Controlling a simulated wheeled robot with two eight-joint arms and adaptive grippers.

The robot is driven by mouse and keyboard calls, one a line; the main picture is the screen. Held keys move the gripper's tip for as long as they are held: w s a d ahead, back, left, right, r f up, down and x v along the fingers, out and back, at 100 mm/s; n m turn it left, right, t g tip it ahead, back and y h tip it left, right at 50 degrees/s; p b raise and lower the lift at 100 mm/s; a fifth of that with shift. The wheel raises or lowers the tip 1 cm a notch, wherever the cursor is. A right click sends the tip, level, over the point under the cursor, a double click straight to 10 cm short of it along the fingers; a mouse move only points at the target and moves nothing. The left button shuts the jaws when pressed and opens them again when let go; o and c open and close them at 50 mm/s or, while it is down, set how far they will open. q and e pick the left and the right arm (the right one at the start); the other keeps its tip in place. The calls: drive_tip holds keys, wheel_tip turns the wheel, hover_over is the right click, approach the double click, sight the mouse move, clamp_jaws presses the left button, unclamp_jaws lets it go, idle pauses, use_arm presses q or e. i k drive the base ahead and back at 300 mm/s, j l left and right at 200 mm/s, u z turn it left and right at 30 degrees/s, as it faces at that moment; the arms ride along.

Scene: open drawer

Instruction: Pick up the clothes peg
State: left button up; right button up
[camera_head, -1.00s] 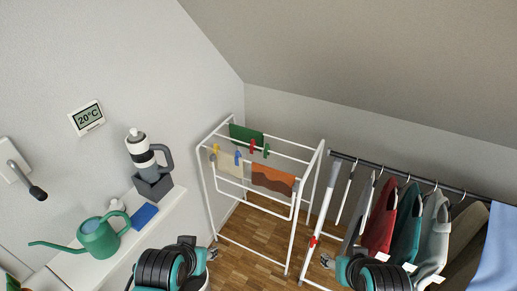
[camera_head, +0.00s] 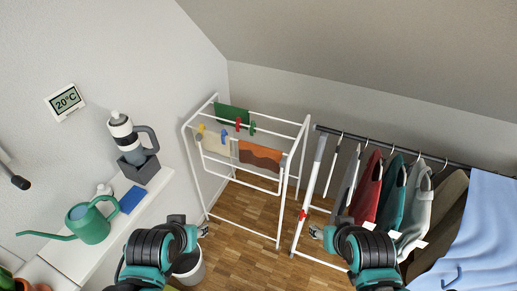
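Several small clothes pegs sit on the white drying rack (camera_head: 278,222): a yellow peg (camera_head: 201,128), a blue peg (camera_head: 224,135), a red peg (camera_head: 238,123) and a green peg (camera_head: 252,127). They are near a green cloth (camera_head: 231,114), a beige cloth (camera_head: 213,144) and a brown-orange cloth (camera_head: 260,156) hanging there. My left gripper (camera_head: 202,230) is low in front of the rack, well apart from the pegs. My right gripper (camera_head: 316,232) is low at right of the rack, also apart from them. The fingers of both are too small to read.
A clothes rail (camera_head: 400,150) with several garments stands at right. A white ledge (camera_head: 75,258) at left holds a green watering can (camera_head: 92,226), a blue box (camera_head: 132,200) and a grey bottle (camera_head: 130,140) in a holder. A white bucket (camera_head: 195,272) stands below my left gripper.

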sight(253, 125)
drive_tip(key=i+j+z, duration=0.1)
drive_tip(key=z, duration=0.3)
drive_tip(key=j+z, duration=0.4)
drive_tip(key=i+j+z, duration=0.1)
drive_tip(key=z, duration=0.3)
